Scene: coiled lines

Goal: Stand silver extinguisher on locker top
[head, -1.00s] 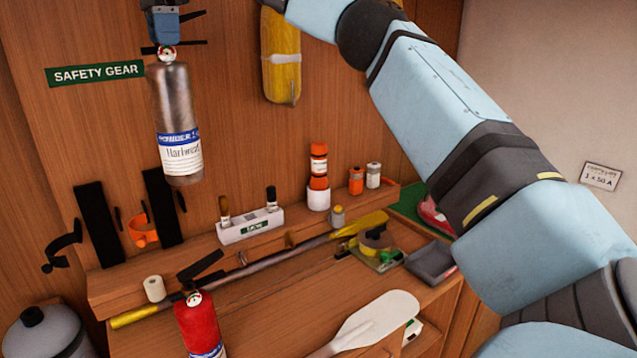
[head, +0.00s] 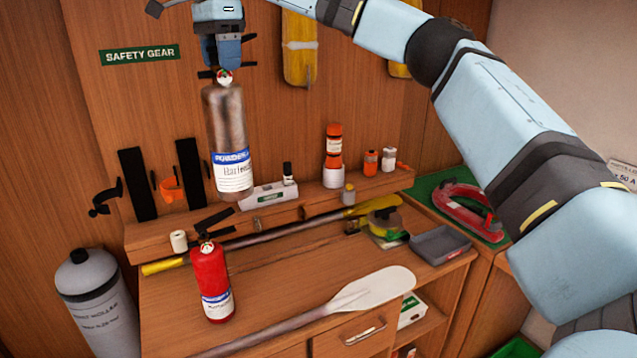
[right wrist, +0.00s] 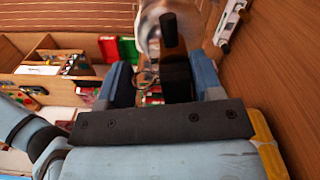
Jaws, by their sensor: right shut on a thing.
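The silver extinguisher (head: 226,125) hangs upright from my right gripper (head: 224,64), which is shut on its black handle at the top. It is held in the air in front of the wood wall and covers part of the white brush holder on the shelf. In the right wrist view the extinguisher's silver body (right wrist: 153,25) shows beyond the two blue fingers (right wrist: 165,82). The wooden locker top (head: 265,280) is below, with a red extinguisher (head: 211,285) standing at its left part. My left gripper is not in the head view.
A white-bladed paddle (head: 370,290) lies along the front of the top, and a yellow-ended pole (head: 270,235) behind it. A grey tray (head: 440,244) and tape (head: 384,222) are at the right. A grey cylinder (head: 95,300) stands left. Bare wood shows between paddle and pole.

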